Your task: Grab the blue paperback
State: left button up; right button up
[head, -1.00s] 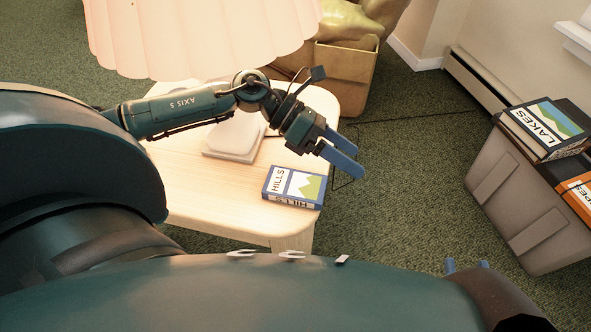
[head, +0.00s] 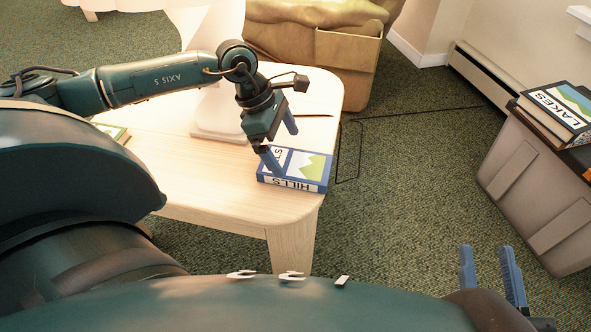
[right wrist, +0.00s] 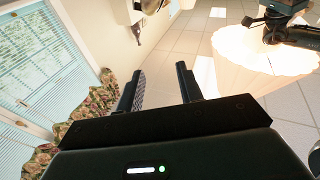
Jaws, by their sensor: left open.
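The blue paperback, titled HILLS (head: 315,172), lies flat on the right front corner of the pale wooden table (head: 215,195). My left gripper (head: 287,153) is open, with its fingers pointing down at the book. The nearer finger overlaps the cover's left part in the head view; whether it touches cannot be told. The farther finger shows behind the book's back edge. My right gripper (head: 486,252) is open and empty at the bottom right, away from the table. Its spread fingers also show in the right wrist view (right wrist: 160,78).
A white lamp base (head: 217,112) stands on the table behind my left arm. A greenish book (head: 112,131) lies at the table's left. A grey bin (head: 530,195) at the right carries the LAKES book (head: 557,110). Carpet between table and bin is mostly clear.

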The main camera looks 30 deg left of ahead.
aim_at(295, 164)
pick_arm(q)
jog(key=b+x, duration=0.2)
jog(key=x, duration=0.3)
jog(key=shift+d+f, duration=0.15)
jog(key=shift+d, duration=0.1)
jog(key=c, duration=1)
